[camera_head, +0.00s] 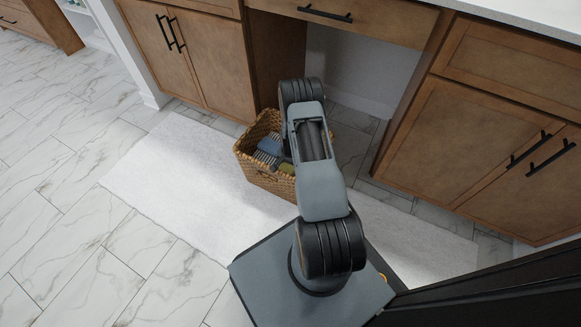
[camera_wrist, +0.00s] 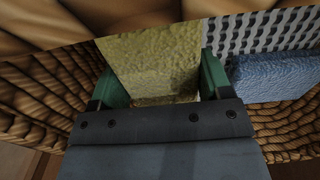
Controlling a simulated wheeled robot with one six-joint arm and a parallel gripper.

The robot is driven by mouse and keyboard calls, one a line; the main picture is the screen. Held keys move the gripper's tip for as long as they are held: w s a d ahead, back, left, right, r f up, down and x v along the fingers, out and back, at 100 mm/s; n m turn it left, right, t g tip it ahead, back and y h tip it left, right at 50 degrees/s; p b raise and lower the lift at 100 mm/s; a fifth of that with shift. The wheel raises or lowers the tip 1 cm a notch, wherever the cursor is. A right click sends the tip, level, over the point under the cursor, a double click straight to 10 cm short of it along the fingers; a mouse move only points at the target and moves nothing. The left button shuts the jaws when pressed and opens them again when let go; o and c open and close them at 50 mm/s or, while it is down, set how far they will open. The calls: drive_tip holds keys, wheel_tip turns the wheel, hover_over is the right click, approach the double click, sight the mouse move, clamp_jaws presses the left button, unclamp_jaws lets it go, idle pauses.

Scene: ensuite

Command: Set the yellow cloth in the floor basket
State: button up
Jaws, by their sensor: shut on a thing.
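The floor basket (camera_head: 263,181) is woven and brown and stands on a white rug, partly hidden behind my arm. In the wrist view its woven wall (camera_wrist: 40,100) surrounds my gripper. The yellow cloth (camera_wrist: 155,60) is between the green fingers of my gripper (camera_wrist: 155,85), which is shut on it inside the basket. I cannot tell whether the cloth touches the basket floor.
A blue folded cloth (camera_wrist: 275,77) and a grey-and-white patterned cloth (camera_wrist: 255,35) lie in the basket to the right of the yellow cloth. Wooden cabinets (camera_head: 205,60) stand behind and to the right (camera_head: 470,130). The white rug (camera_head: 165,175) and marble floor on the left are clear.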

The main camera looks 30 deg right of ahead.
drive_tip(key=shift+f, duration=0.75)
drive_tip(key=shift+f+b, duration=0.2)
drive_tip(key=shift+b, duration=0.1)
drive_tip(key=o, duration=1)
drive_tip(key=shift+c, duration=0.2)
